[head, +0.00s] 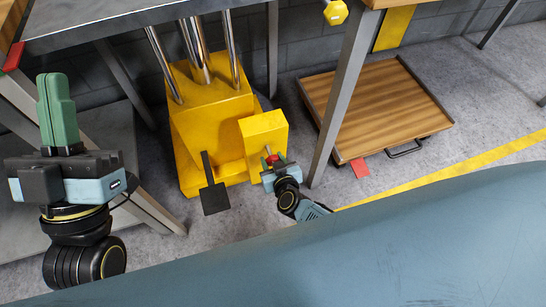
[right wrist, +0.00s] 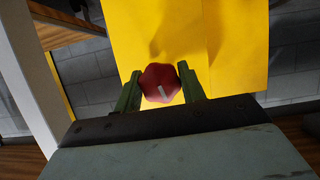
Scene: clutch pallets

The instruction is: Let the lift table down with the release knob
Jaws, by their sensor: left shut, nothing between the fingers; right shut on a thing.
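The release knob is red with a pale mark on its face, and shows in the right wrist view (right wrist: 161,83) on the front of a yellow box (right wrist: 235,45). In the head view the knob (head: 271,159) sits low on the yellow box (head: 265,130) of the lift unit (head: 205,115). My right gripper (right wrist: 161,88) is shut on the knob, one green finger at each side. A dark pedal (head: 214,197) sticks out at the lift's front. Chrome rods (head: 198,50) rise from the lift to the table (head: 130,22) above. My left gripper (head: 57,100) is shut and empty, pointing up at the left.
A grey table leg (head: 342,95) stands just right of my right gripper. A wooden-topped platform (head: 385,100) with a dark handle lies on the floor beyond it.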

